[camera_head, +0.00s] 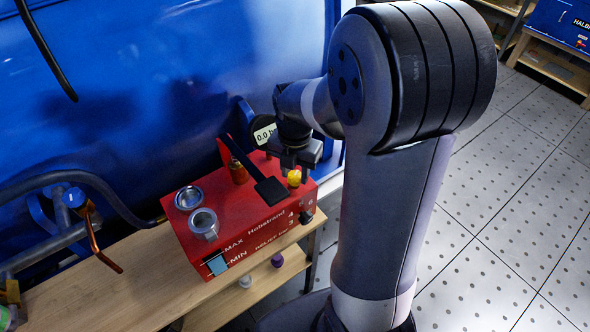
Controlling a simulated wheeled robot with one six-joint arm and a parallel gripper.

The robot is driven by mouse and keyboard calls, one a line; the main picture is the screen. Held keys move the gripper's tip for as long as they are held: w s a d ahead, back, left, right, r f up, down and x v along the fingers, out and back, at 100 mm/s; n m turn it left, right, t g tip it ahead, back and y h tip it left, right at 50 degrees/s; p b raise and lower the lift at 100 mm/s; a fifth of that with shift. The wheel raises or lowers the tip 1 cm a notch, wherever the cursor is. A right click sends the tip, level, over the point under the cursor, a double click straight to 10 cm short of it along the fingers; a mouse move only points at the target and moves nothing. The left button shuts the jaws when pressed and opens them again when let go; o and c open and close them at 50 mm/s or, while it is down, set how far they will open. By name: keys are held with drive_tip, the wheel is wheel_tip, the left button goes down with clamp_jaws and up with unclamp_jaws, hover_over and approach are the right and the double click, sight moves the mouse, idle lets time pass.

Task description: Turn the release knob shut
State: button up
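The red pump box (238,224) stands on a wooden bench, with white lettering on its front. A small yellow knob (294,178) sits at the right end of its top. A small dark knob (306,216) shows low on the right end of the box. No label tells which one is the release knob. My gripper (296,168) points down over the yellow knob, very close to it. The fingers look dark and partly hidden by the wrist. Whether they touch the knob or are closed on it cannot be made out.
A black lever (268,189) rises at a slant over the box. Two metal cups (203,222) are on the left of the box top. A blue tank (120,110) closes off the back. The floor at right is clear.

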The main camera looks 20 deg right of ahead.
drive_tip(key=c, duration=0.5)
drive_tip(key=shift+m, duration=0.4)
drive_tip(key=m, duration=0.4)
drive_tip(key=shift+m+p, duration=0.35)
drive_tip(key=shift+m, duration=0.05)
drive_tip(key=m, duration=0.6)
drive_tip(key=m+p, duration=0.1)
drive_tip(key=m, duration=0.5)
drive_tip(key=shift+m, duration=0.4)
drive_tip(key=m, duration=0.5)
drive_tip(key=shift+m, duration=0.4)
drive_tip(key=o, duration=1)
